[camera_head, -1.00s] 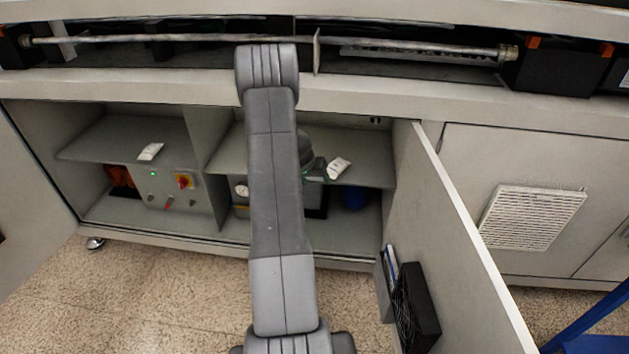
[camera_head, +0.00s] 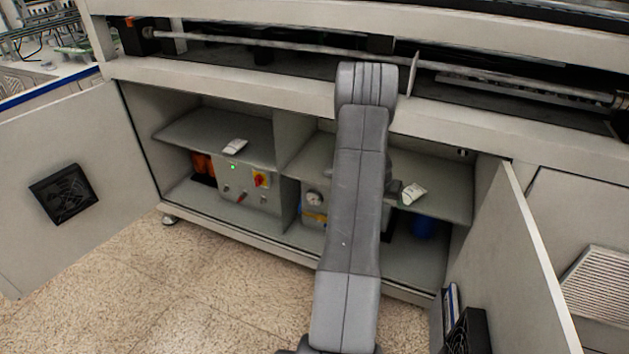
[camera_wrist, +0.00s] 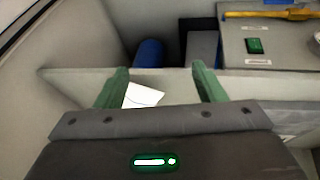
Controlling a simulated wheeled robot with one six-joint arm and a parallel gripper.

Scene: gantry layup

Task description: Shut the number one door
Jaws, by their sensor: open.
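The cabinet has two doors, both standing open. The left door (camera_head: 75,180) is swung out to the left, with a black fan on its inner face. The right door (camera_head: 515,260) is swung out toward me on the right, with a dark box and booklets at its lower inner side. No number shows on either, so I cannot tell which is number one. My gripper (camera_wrist: 160,85) is open in the wrist view, its green fingers apart near the shelf edge, with a white card (camera_wrist: 143,95) visible between them. In the head view my arm hides most of it. It appears clear of both doors.
Inside the cabinet are a shelf (camera_head: 218,138), a grey control box (camera_head: 243,183) with a red-yellow switch, a blue cylinder (camera_head: 424,227) and a gauge (camera_head: 314,198). A rod runs along the gantry above. Speckled floor (camera_head: 190,285) is free between the doors.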

